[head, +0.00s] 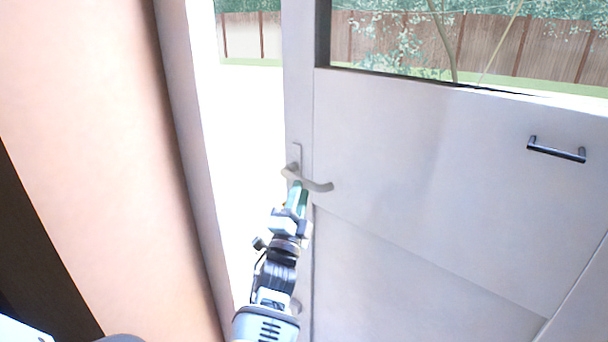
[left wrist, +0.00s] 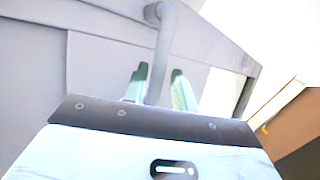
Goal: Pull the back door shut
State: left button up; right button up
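The back door (head: 400,150) is a pale panelled door with a window in its upper part. It stands ajar, with a bright gap between its left edge and the door frame (head: 185,130). A grey lever handle (head: 318,185) sits near that edge. My left gripper (head: 299,190) is at the lever from below. The exact contact is partly hidden. My right gripper is in neither view.
A dark bar pull (head: 556,151) is fixed on the door's right part. A peach plaster wall (head: 80,110) stands close on the left. Outside, a brown fence (head: 520,48) and greenery show through the window and gap.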

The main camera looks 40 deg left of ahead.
aim_at(305, 175)
pick_arm(q)
jog(key=x, duration=0.5)
jog(key=shift+w+a+r+p, duration=0.15)
jog(key=shift+w+r+p, duration=0.05)
jog(key=shift+w+p, duration=0.15)
grip_shut()
